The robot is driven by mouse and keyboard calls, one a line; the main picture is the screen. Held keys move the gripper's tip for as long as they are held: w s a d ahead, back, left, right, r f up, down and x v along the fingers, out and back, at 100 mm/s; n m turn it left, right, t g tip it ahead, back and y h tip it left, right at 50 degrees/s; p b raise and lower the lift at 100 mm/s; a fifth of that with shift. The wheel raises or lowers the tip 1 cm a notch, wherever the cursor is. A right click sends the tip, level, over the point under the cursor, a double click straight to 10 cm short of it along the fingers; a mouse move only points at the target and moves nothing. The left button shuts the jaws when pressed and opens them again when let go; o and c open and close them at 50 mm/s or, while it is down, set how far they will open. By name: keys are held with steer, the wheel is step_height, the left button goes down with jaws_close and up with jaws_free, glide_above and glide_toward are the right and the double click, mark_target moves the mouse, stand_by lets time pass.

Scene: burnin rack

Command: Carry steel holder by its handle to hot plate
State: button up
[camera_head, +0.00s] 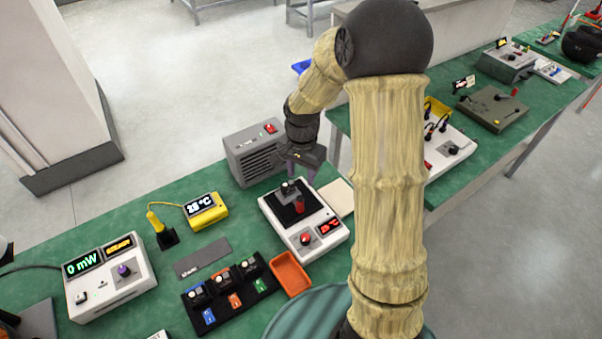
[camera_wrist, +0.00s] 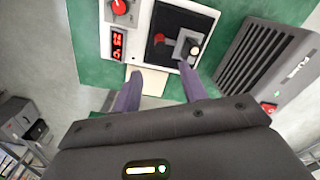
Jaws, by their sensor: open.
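The hot plate (camera_head: 322,222) is a white box with a black top, a red knob and a red display; it also shows in the wrist view (camera_wrist: 143,52).
A black rack (camera_head: 228,305) with similar pieces and coloured tags stands to the left, near an orange tray (camera_head: 290,274). A grey vented box (camera_head: 252,153) is close behind the gripper. A yellow thermometer (camera_head: 207,210) and white power meter (camera_head: 112,285) stand further left.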

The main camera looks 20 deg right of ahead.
steer(key=s+r+n+t, duration=0.1)
steer(key=s+r+n, duration=0.2)
steer(key=s, duration=0.4)
steer(key=s+r+n+t, duration=0.1)
steer(key=s+r+n, duration=0.2)
steer(key=s+n, duration=0.3)
steer(key=shift+s, duration=0.6)
steer(key=shift+a, duration=0.1)
stand_by(1.2)
steer(key=shift+c, duration=0.7)
